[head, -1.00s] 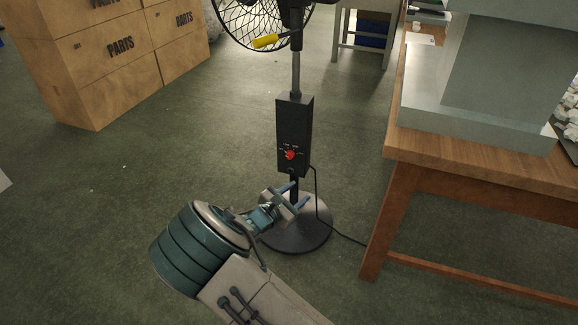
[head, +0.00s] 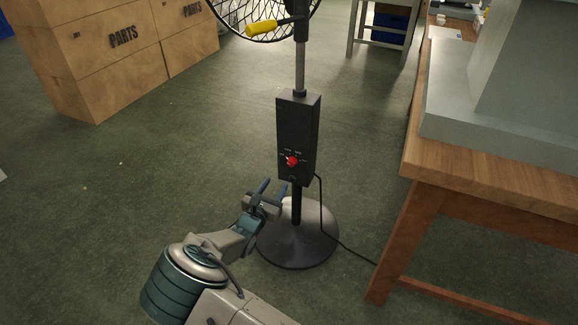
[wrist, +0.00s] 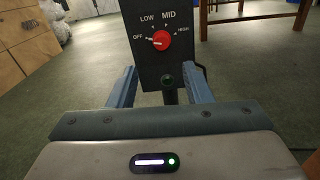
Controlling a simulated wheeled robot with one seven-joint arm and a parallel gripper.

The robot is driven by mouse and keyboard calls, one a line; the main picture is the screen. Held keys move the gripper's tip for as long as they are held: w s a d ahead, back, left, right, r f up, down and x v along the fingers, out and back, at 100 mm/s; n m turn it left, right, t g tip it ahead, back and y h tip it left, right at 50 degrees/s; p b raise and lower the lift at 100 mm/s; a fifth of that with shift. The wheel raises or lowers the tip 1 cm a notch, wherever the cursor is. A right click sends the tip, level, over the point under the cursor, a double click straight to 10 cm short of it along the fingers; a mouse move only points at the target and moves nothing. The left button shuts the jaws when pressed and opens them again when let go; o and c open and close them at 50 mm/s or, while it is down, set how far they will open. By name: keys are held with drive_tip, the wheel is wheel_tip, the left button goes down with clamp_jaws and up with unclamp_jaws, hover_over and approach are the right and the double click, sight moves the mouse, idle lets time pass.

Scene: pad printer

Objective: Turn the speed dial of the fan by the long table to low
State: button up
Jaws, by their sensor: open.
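The fan (head: 297,130) stands beside the long table (head: 500,165). Its black control box carries a red speed dial (head: 291,160). In the wrist view the dial (wrist: 160,40) faces me, with OFF, LOW, MID and HIGH printed around it. Its white mark points left, toward OFF. My gripper (head: 273,188) is open and empty, below and slightly left of the dial in the head view. In the wrist view its two blue fingers (wrist: 161,80) point toward the box, one each side, below the dial. They appear apart from it.
The fan's round base (head: 300,245) is on the floor near my gripper, and a black cord (head: 345,242) runs right toward the table leg. Parts boxes (head: 110,50) stand back left. Floor between is clear.

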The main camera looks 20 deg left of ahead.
sight(290, 164)
drive_tip(key=w+b, duration=0.1)
drive_tip(key=w, duration=0.2)
drive_tip(key=w+b, duration=0.1)
drive_tip(key=w, duration=0.2)
drive_tip(key=w+d+b, duration=0.1)
drive_tip(key=w, duration=0.3)
drive_tip(key=shift+f, duration=0.15)
drive_tip(key=shift+w+b, duration=0.3)
drive_tip(key=shift+w, duration=0.3)
clamp_jaws()
